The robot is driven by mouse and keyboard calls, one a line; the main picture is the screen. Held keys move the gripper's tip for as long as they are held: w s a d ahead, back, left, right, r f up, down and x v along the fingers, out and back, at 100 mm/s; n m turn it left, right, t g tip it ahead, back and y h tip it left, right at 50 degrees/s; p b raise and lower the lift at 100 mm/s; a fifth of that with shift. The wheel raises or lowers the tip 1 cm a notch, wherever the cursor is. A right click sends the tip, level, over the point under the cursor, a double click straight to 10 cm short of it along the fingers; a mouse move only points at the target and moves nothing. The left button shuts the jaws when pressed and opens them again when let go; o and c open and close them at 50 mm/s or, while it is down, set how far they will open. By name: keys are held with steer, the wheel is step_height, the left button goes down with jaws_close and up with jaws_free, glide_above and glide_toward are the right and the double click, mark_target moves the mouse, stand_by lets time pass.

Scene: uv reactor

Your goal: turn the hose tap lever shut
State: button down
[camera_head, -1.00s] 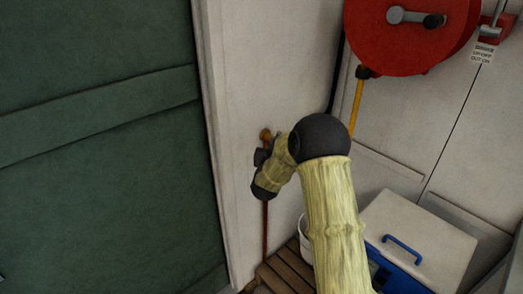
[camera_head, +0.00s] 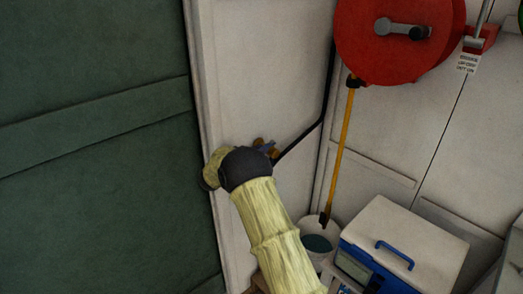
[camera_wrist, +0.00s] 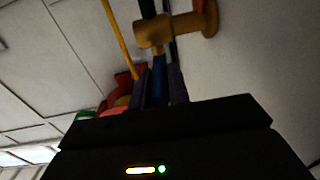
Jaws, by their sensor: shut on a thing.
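The hose tap is brass (camera_wrist: 182,27) and stands out from the white wall in the wrist view. Its blue lever (camera_wrist: 158,68) lies between the two dark fingers of my gripper (camera_wrist: 161,88), which is shut on it. In the head view only a little of the brass tap (camera_head: 258,142) shows past my arm. My gripper is mostly hidden there behind my own wrist. I cannot tell the lever's exact angle from these views.
A black hose (camera_head: 299,140) runs from the tap up the wall corner. A red hose reel (camera_head: 395,45) hangs right, with a yellow hose (camera_head: 341,150) dropping to a white bucket (camera_head: 317,262). A blue-and-white cool box (camera_head: 405,240) stands beside it. A green panel (camera_head: 90,150) fills the left.

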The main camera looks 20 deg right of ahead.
steer(key=shift+w+r+m+g+h, duration=0.15)
steer(key=shift+w+m+g+h, duration=0.15)
steer(key=shift+m+g, duration=0.15)
steer(key=shift+a, duration=0.1)
steer(key=c, duration=1.3)
jaws_free()
steer(key=shift+a, duration=0.1)
steer(key=shift+s+a, duration=0.2)
steer(key=shift+a, duration=0.1)
steer(key=b+v, duration=0.2)
steer(key=v, duration=1.4)
steer(key=shift+s+a+b, duration=0.15)
steer(key=shift+a+b, duration=0.15)
steer(key=shift+b, duration=0.1)
